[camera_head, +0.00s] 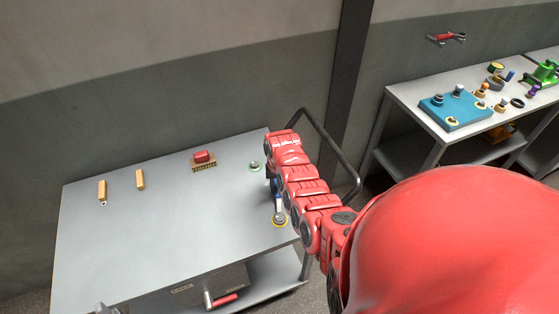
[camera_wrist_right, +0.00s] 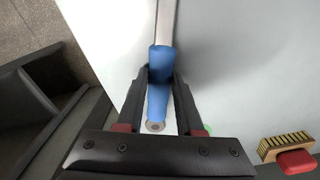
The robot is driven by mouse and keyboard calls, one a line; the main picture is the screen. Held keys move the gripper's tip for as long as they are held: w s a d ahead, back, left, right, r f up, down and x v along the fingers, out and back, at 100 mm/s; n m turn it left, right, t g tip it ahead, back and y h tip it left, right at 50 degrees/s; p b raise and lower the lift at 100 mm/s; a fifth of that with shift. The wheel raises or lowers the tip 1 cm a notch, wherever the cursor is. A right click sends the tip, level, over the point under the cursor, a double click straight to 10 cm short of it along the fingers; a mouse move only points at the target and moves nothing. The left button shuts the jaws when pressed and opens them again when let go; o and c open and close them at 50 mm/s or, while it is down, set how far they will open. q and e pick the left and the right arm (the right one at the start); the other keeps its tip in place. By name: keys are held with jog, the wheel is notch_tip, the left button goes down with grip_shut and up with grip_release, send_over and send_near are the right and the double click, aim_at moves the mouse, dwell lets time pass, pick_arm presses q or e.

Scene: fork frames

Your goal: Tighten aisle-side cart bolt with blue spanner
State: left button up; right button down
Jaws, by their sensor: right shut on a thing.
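The blue spanner (camera_head: 278,196) is over the right edge of the grey cart top (camera_head: 150,235). Its metal end points at the bolt with a yellow ring (camera_head: 279,220); I cannot tell whether the jaw is around the bolt or just above it. My right gripper (camera_head: 271,179) is shut on the blue handle. In the right wrist view the blue handle (camera_wrist_right: 159,88) sits between the fingers and the metal shaft runs out of the top, its head out of frame. A second bolt with a green ring (camera_head: 254,166) stands farther back.
A red-backed brush (camera_head: 203,158) and two yellow-handled tools (camera_head: 102,191) (camera_head: 140,180) lie on the cart. A black push handle (camera_head: 335,145) rises at its right end. A red-handled tool (camera_head: 222,300) is low at the front. A workbench (camera_head: 405,98) stands at right.

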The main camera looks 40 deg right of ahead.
jog(key=shift+s+d+m, duration=0.5)
jog(key=shift+d+m, duration=0.15)
jog(key=shift+m, duration=0.15)
jog(key=shift+s+d+m, duration=0.5)
jog(key=shift+d+m, duration=0.05)
jog(key=shift+m, duration=0.25)
jog(key=shift+w+a+n, duration=0.5)
jog(key=shift+n, duration=0.3)
jog(key=c, duration=1.2)
grip_release()
jog(key=shift+c, duration=0.2)
grip_shut()
